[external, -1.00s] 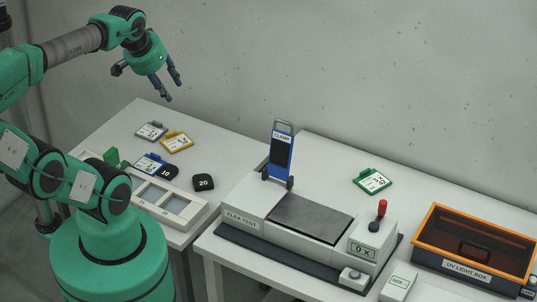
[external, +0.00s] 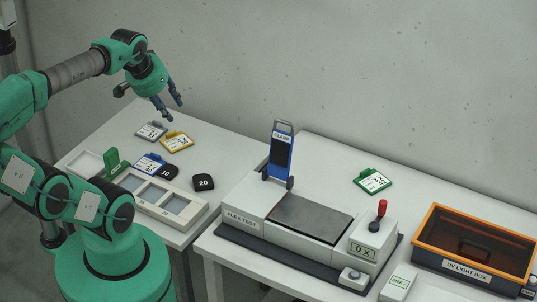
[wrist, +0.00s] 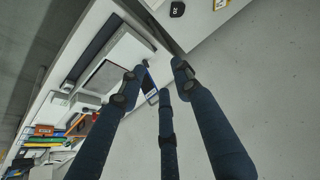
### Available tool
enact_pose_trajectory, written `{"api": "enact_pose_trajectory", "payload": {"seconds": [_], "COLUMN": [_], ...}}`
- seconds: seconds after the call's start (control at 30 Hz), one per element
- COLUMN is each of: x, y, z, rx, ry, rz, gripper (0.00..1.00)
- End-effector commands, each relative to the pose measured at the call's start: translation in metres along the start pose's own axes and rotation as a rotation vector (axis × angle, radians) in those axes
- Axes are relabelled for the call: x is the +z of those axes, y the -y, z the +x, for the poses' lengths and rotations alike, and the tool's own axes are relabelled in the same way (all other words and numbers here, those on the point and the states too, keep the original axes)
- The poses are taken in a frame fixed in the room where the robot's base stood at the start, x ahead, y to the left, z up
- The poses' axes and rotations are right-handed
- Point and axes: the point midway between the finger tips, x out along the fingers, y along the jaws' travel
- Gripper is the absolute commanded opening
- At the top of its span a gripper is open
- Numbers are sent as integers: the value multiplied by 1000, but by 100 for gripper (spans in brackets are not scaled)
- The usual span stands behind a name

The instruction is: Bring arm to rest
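My green arm is raised above the left table (external: 220,150). My gripper (external: 170,108) hangs over the back of that table, fingers pointing down and to the right, clear of the cards below. In the wrist view, the dark blue fingers (wrist: 160,85) are spread apart with nothing between them. In the external view the fingertips also stand apart and empty.
Several cards, including a yellow one (external: 177,142), a black "20" block (external: 203,182) and a sectioned tray (external: 197,217) are on the left table. The flex test machine (external: 245,228), a green card (external: 373,181) and the UV light box (external: 470,268) stand right. Air around my gripper is free.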

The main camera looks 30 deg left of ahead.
Motion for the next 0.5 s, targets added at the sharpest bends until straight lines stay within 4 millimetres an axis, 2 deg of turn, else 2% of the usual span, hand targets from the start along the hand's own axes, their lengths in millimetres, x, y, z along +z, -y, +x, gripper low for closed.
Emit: {"api": "enact_pose_trajectory", "payload": {"seconds": [0.03,0.2,0.5], "x": [6,12,13], "y": [0,0,0], "z": [12,24,25], "rx": [0,0,0], "ry": [0,0,-1], "rz": [0,0,0], "gripper": [33,33,33]}}
